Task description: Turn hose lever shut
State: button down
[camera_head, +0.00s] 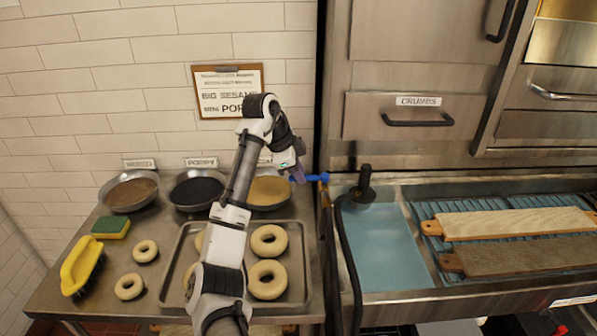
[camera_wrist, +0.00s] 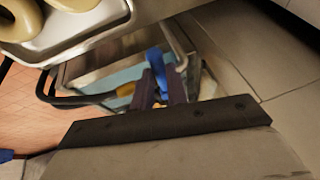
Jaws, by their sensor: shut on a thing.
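The blue hose lever (camera_head: 318,178) sticks out at the right end of the table, beside the steel cabinet. My gripper (camera_head: 297,174) is at its left end in the head view. In the wrist view the blue lever (camera_wrist: 155,64) shows between the two dark fingers of my gripper (camera_wrist: 160,86), which are shut on it. A black hose (camera_head: 349,245) hangs down at the basin's left edge, with a black nozzle (camera_head: 364,183) at its top. A yellow-orange part (camera_wrist: 125,89) on the hose shows left of the fingers in the wrist view.
A blue-floored basin (camera_head: 385,250) lies right of the hose, with two long boards (camera_head: 515,223) on a blue rack. A tray (camera_head: 314,292) of bagels and several topping bowls (camera_head: 130,193) stand left. A drawer labelled crumbs (camera_head: 398,116) is above the basin.

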jog(key=c, duration=1.4)
grip_release()
jog(key=b+v, duration=0.2)
jog(key=v, duration=1.2)
jog(key=shift+d, duration=0.1)
